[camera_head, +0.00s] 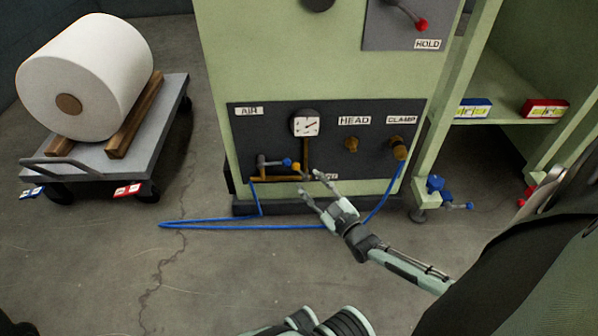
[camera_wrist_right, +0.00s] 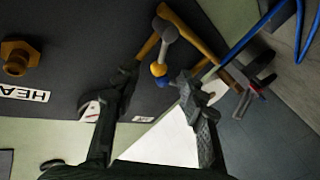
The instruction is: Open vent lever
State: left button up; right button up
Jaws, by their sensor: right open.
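A small lever with a blue ball end (camera_head: 287,162) sits low on the dark panel (camera_head: 270,115), by brass piping below the gauge. A yellow ball (camera_head: 297,166) shows right beside it. My right gripper (camera_head: 316,190) is open and empty, just below and right of the lever. I see no clear contact. A label by the fingers is partly hidden, so I cannot read which lever is the vent. My left gripper is not in view.
A gauge (camera_head: 306,125) and brass fittings (camera_head: 352,145) stick out of the panel. A blue hose (camera_head: 240,225) loops on the floor. A cart (camera_head: 95,165) with a white roll (camera_head: 85,75) stands left.

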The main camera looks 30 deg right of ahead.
aim_at(299, 170)
jog(key=shift+w+b, duration=0.75)
jog(key=shift+w, duration=2.05)
grip_shut()
